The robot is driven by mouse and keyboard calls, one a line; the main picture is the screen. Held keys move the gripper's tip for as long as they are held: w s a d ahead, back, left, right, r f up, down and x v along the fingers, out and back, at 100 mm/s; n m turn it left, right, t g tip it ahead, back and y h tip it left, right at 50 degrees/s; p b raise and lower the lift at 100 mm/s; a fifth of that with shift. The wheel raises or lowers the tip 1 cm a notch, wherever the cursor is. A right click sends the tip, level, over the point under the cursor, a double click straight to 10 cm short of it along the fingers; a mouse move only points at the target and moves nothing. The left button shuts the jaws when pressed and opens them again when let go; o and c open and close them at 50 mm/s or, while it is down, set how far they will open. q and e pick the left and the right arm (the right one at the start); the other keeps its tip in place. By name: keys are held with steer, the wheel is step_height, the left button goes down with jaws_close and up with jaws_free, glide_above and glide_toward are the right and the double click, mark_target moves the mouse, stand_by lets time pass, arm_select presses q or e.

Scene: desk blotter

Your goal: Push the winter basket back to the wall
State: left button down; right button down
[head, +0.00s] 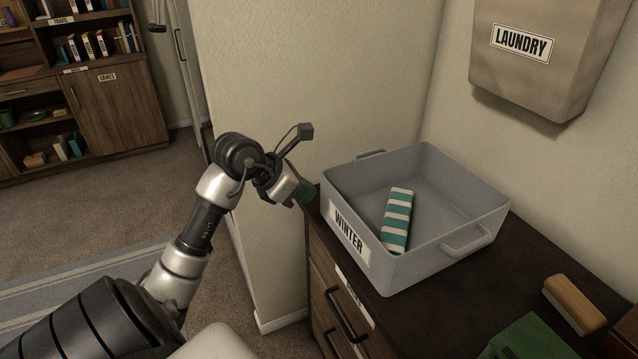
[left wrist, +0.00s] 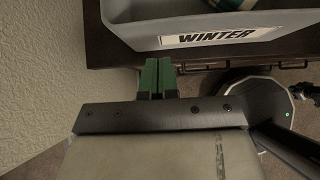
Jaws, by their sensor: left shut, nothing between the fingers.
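The grey winter basket (head: 440,255) stands on the dark dresser top, its "WINTER" label on the side toward my left arm. A rolled teal and white striped cloth (head: 397,218) lies in it. Its labelled side also shows at the top of the left wrist view (left wrist: 235,22). My right gripper is out of view.
The dark dresser (head: 400,313) has drawers with black handles in front. A wooden brush (head: 574,304) and a green object (head: 530,339) lie at the right. A laundry bag (head: 535,50) hangs on the wall above. A wall stands behind my left gripper.

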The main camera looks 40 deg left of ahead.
mark_target(330, 191)
arm_select(q)
steer(key=shift+w+d+r, duration=0.1)
steer(key=shift+w+d, duration=0.25)
steer(key=shift+w, duration=0.4)
steer(key=shift+w+d+r, duration=0.1)
steer(key=shift+w+d, duration=0.2)
steer(key=shift+w, duration=0.45)
steer(key=w+d, duration=0.5)
steer(key=w, duration=0.7)
steer(key=shift+w+d, duration=0.15)
steer(key=shift+w, duration=0.2)
steer(key=shift+f, duration=0.15)
